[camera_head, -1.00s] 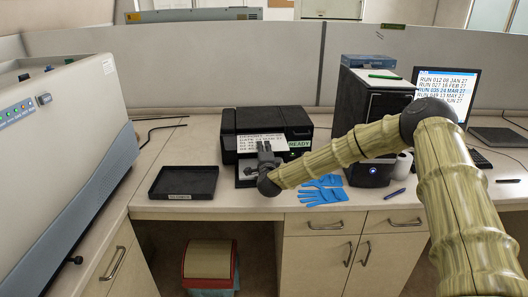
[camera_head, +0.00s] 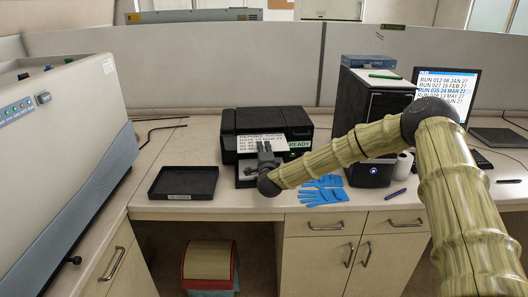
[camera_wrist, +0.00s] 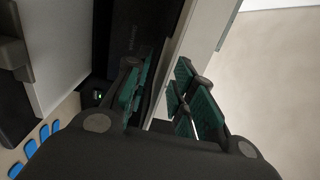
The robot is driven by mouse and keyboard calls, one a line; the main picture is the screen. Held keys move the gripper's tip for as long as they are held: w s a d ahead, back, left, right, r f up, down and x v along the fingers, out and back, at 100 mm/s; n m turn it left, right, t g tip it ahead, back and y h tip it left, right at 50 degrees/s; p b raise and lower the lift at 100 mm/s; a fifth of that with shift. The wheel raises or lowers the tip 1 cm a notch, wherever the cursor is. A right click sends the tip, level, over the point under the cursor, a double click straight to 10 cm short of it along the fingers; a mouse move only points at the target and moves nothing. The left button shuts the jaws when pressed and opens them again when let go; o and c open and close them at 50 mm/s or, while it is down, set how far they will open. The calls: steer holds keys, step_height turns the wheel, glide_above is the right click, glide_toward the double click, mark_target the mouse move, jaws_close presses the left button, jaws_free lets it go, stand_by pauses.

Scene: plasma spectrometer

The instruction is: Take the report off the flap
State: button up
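The report (camera_head: 250,141), a white sheet with printed lines, lies at the front of the black printer (camera_head: 245,116), beside a green READY label. My gripper (camera_head: 264,148) is in front of it in the head view and covers part of it. In the wrist view my gripper (camera_wrist: 163,95) has its green-padded fingers apart, with a gap between them. A pale strip (camera_wrist: 200,50) runs by the gap; I cannot tell whether it is the sheet or the flap. The flap under the report is mostly hidden. No firm hold on the sheet shows.
An empty black tray (camera_head: 184,195) stands left of the printer on the desk. Blue gloves (camera_head: 322,191) lie right of my gripper. A black computer tower (camera_head: 367,110) and a monitor (camera_head: 447,92) stand to the right. A large grey instrument (camera_head: 60,150) fills the left.

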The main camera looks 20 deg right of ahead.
steer(key=shift+c, duration=0.4)
jaws_close()
steer(key=shift+s+r, duration=0.1)
steer(key=shift+r, duration=0.1)
steer(key=s+a+r+p, duration=0.1)
steer(key=s+a+r, duration=0.1)
steer(key=s+r, duration=0.3)
steer(key=shift+s+r+p, duration=0.3)
steer(key=shift+s, duration=2.05)
